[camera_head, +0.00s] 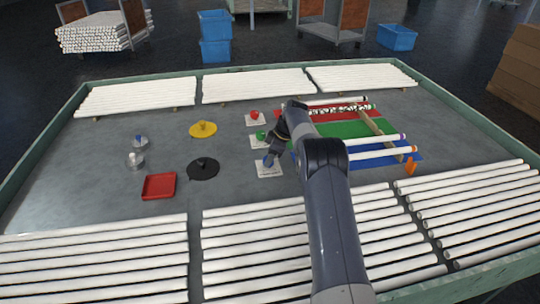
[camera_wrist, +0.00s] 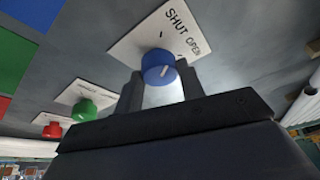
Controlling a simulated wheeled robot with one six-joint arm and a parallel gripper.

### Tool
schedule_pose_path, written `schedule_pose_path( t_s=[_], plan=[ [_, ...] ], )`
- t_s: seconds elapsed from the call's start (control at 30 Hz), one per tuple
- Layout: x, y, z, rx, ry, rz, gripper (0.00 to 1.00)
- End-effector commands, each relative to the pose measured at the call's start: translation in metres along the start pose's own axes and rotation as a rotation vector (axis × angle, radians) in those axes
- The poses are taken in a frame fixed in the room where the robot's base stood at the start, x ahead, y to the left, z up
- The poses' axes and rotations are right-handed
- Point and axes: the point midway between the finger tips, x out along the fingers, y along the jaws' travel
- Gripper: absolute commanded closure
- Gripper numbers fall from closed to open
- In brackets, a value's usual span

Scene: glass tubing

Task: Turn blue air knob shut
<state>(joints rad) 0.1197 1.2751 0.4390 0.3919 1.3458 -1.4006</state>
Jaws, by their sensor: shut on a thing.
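The blue knob (camera_wrist: 157,67) stands on a white plate (camera_wrist: 150,35) printed SHUT and OPEN. Its white pointer line slants up and right in the wrist view, roughly toward the OPEN side. My gripper (camera_wrist: 161,88) has one finger on each side of the knob and is shut on it. In the head view my gripper (camera_head: 270,158) is at the blue knob's white plate (camera_head: 269,171), the nearest of three plates. The arm and fingers hide most of the knob there.
A green knob (camera_head: 261,135) and a red knob (camera_head: 254,114) stand on their own plates behind. Red, green and blue mats with tubes lie to the right. A black disc (camera_head: 203,169), yellow disc (camera_head: 203,129) and red tray (camera_head: 146,187) are left. White tubes line the front.

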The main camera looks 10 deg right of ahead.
Motion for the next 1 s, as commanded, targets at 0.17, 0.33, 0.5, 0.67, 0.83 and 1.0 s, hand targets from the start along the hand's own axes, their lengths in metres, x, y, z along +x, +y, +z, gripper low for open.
schedule_pose_path(
  t_s=[0.17, 0.33, 0.5, 0.67, 0.83, 1.0],
  plan=[
    [-0.0012, 0.0013, -0.0004, -0.087, 0.000, -0.036, 0.85],
    [-0.0009, 0.0017, -0.0002, -0.140, 0.000, -0.057, 0.85],
    [-0.0009, 0.0019, -0.0002, -0.164, -0.001, -0.066, 0.85],
    [-0.0006, 0.0018, -0.0001, -0.170, -0.001, -0.068, 0.85],
    [-0.0005, 0.0018, -0.0001, -0.170, -0.001, -0.068, 0.85],
    [-0.0005, 0.0018, -0.0001, -0.170, -0.001, -0.068, 0.56]
  ],
)
